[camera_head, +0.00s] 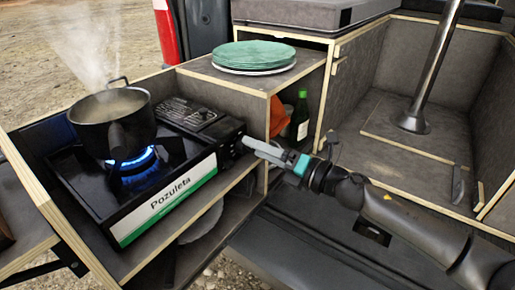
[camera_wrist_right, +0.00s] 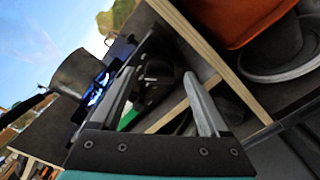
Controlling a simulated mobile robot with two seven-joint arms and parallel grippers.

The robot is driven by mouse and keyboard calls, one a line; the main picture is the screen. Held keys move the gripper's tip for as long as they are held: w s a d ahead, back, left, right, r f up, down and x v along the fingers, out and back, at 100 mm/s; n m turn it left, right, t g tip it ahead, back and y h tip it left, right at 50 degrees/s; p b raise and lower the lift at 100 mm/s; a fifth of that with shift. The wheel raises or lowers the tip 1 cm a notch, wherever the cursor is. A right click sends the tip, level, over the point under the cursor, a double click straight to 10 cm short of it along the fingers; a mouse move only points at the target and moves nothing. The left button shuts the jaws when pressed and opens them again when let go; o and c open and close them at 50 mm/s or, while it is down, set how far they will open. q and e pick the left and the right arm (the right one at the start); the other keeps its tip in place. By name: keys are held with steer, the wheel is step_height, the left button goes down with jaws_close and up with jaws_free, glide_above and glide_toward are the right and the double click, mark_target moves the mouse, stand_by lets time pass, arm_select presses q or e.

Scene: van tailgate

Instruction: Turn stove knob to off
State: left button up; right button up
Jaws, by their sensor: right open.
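The black camping stove (camera_head: 185,165) stands on the wooden pull-out, with a blue flame burning under a steaming dark pot (camera_head: 113,118). The stove knob is small and dark at the stove's right end in the head view. In the right wrist view, the dark round knob (camera_wrist_right: 155,70) appears between and beyond the fingers, but its setting cannot be read. My right gripper (camera_head: 258,147) is open and empty, just right of the stove's right end. Contact with the knob cannot be confirmed. My left gripper is not in view.
Green plates (camera_head: 253,55) are stacked on the wooden cabinet behind the stove. A bottle (camera_head: 300,115) and an orange item (camera_head: 278,117) sit in its shelf. A metal table post (camera_head: 432,70) stands at right. The pull-out's wooden edge (camera_head: 70,235) is at left.

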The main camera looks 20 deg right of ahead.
steer(key=shift+w+a, duration=0.25)
steer(key=shift+w, duration=0.1)
jaws_close()
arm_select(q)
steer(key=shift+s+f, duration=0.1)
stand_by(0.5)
